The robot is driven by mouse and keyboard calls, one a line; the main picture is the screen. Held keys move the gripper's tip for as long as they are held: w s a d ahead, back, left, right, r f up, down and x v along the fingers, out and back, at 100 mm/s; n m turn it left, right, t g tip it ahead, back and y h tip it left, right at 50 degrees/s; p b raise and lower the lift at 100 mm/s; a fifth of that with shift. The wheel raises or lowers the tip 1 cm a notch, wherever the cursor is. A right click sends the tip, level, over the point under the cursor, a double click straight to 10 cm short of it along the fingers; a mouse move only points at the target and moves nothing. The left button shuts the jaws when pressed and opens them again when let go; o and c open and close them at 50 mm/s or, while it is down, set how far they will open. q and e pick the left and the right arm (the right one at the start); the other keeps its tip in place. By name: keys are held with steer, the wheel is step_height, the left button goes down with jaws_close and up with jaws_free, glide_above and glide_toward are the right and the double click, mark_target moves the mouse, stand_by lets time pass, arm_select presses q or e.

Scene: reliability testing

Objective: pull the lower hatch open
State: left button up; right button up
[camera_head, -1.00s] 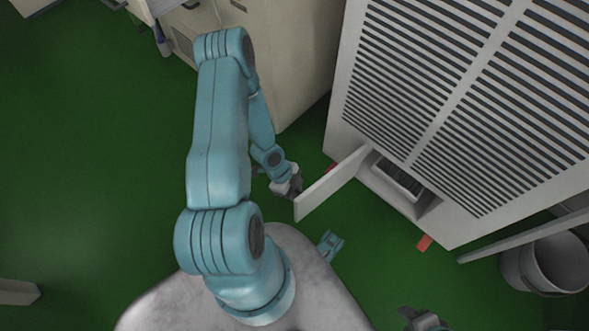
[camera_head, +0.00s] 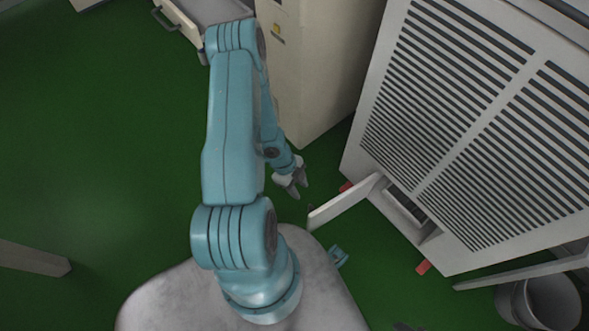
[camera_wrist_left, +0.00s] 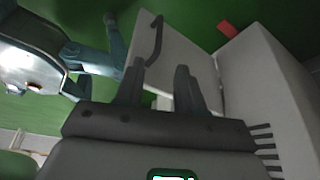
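The lower hatch (camera_head: 345,203) is a pale flap at the foot of a slatted white cabinet (camera_head: 470,130). It stands swung out from its opening (camera_head: 404,207). In the left wrist view the hatch (camera_wrist_left: 188,45) shows a dark bar handle (camera_wrist_left: 155,40). My left gripper (camera_head: 298,192) is just left of the hatch's outer edge, apart from it. Its two fingers (camera_wrist_left: 160,90) are spread with nothing between them. At most a dark tip of my right gripper shows at the bottom edge of the head view, so its state is unclear.
A beige cabinet (camera_head: 312,70) with an open drawer beside it (camera_head: 200,12) stands at the back. A grey bin (camera_head: 540,303) is at the lower right. Red blocks (camera_head: 423,267) sit by the cabinet's foot.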

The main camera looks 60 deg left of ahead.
arm_select(q)
steer(key=shift+p+v, duration=1.15)
steer(key=shift+v, duration=0.75)
arm_select(e)
steer(key=shift+r, duration=1.75)
arm_select(q)
steer(key=shift+w, duration=0.1)
steer(key=w+d+r+m+h, duration=0.1)
steer(key=w+d+r+m, duration=0.1)
steer(key=w+d, duration=0.35)
steer(key=w+d+r+m+h, duration=0.1)
steer(key=w+d, duration=0.2)
steer(key=d, duration=0.5)
steer(key=s+d+r+n+g, duration=0.1)
steer(key=d+r+n, duration=0.1)
steer(key=d+n, duration=0.4)
steer(key=s+d+r+n+g, duration=0.1)
steer(key=s+d+r+n, duration=0.15)
steer(key=d, duration=0.65)
step_height(320, 180, up, 18)
steer(key=a+n+y+p, duration=0.1)
steer(key=n+p, duration=0.7)
steer(key=p, duration=1.1)
steer(key=shift+s+a+y, duration=0.3)
steer(key=shift+s+a, duration=0.15)
steer(key=shift+a, duration=0.3)
arm_select(e)
step_height(320, 180, up, 19)
